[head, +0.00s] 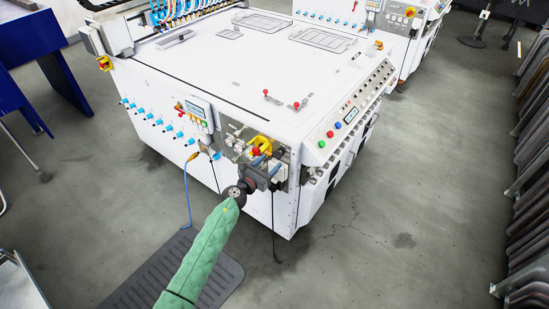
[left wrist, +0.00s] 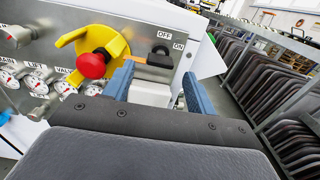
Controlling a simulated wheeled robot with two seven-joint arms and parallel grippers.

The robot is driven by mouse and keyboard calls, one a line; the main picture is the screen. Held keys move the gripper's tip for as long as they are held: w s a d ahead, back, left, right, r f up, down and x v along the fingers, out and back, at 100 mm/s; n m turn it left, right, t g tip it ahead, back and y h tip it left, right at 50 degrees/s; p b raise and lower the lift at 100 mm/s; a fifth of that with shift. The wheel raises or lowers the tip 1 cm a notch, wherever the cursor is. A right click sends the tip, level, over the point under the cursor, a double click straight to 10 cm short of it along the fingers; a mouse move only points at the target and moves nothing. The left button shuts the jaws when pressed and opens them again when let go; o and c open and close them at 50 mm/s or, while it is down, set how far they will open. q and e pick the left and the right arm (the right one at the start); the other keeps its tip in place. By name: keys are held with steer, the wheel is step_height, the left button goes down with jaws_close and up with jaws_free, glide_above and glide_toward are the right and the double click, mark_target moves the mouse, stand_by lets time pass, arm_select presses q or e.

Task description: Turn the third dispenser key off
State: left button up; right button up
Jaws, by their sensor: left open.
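A row of several small blue keys (head: 157,122) sticks out from the white machine's left-hand side face in the head view; their on or off positions are too small to tell. My left gripper (head: 268,170) is in front of the metal control panel near the machine's corner, right of those keys. In the left wrist view its two blue fingers (left wrist: 160,88) stand apart with nothing held between them. Beyond them is a black rotary switch (left wrist: 160,54) with OFF and ON labels, its lower part near the left finger. My right gripper is not in view.
A red emergency button (left wrist: 91,65) with a yellow guard (left wrist: 118,45) sits left of the fingers, above several gauges (left wrist: 64,87). A blue cable (head: 187,190) hangs to a dark floor mat (head: 225,277). Racks (head: 530,170) line the right; the floor between is clear.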

mark_target(275, 157)
arm_select(q)
steer(key=shift+x, duration=1.9)
steer(key=c, duration=1)
